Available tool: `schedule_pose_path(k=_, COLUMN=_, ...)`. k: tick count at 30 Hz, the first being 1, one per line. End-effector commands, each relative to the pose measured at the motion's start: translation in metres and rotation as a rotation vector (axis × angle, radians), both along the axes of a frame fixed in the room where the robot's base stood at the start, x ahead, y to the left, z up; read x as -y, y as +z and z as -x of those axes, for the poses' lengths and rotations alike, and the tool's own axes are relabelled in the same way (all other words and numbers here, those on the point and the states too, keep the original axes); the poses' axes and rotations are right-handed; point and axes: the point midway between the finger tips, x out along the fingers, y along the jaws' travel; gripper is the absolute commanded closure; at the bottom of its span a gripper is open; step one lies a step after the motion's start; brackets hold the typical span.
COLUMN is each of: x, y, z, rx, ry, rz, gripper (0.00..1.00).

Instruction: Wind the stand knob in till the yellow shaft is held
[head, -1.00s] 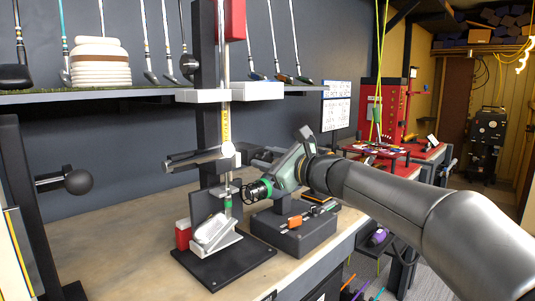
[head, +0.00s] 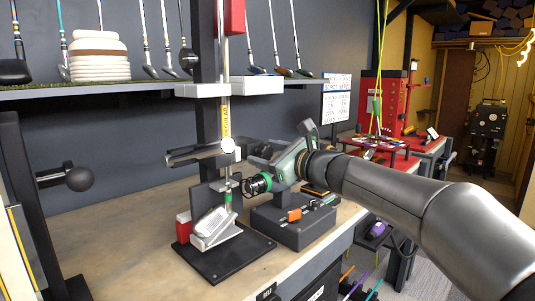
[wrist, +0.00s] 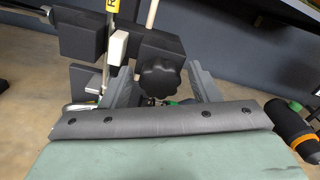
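The shaft (head: 226,118) with a yellow label stands upright through the club stand, its lower end above a silver clubhead (head: 212,225). My gripper (head: 268,150) is at the right of the stand's clamp, at about clamp height; its fingertips are hard to make out there. In the wrist view the black lobed stand knob (wrist: 160,82) sits between the two grey fingers of my gripper (wrist: 160,76). The fingers stand apart on either side of the knob, with narrow gaps seeming to show. The yellow label (wrist: 109,18) shows at upper left, beside the dark clamp block (wrist: 85,36).
A dark box (head: 293,228) with an orange piece on top stands right of the stand's black base plate (head: 225,262). A shelf (head: 120,93) carries clubs above. The bench front left is clear.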

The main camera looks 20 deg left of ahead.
Motion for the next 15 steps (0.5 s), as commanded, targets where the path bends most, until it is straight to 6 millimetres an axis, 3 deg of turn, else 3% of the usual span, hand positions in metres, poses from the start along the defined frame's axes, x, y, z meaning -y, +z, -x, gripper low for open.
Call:
schedule_pose_path(k=8, x=0.004, y=0.001, z=0.002, rx=0.003, ry=-0.001, rz=0.001, gripper=0.45)
schedule_pose_path(k=15, x=0.042, y=0.0, z=0.02, rx=0.004, ry=-0.005, rz=0.001, gripper=0.45)
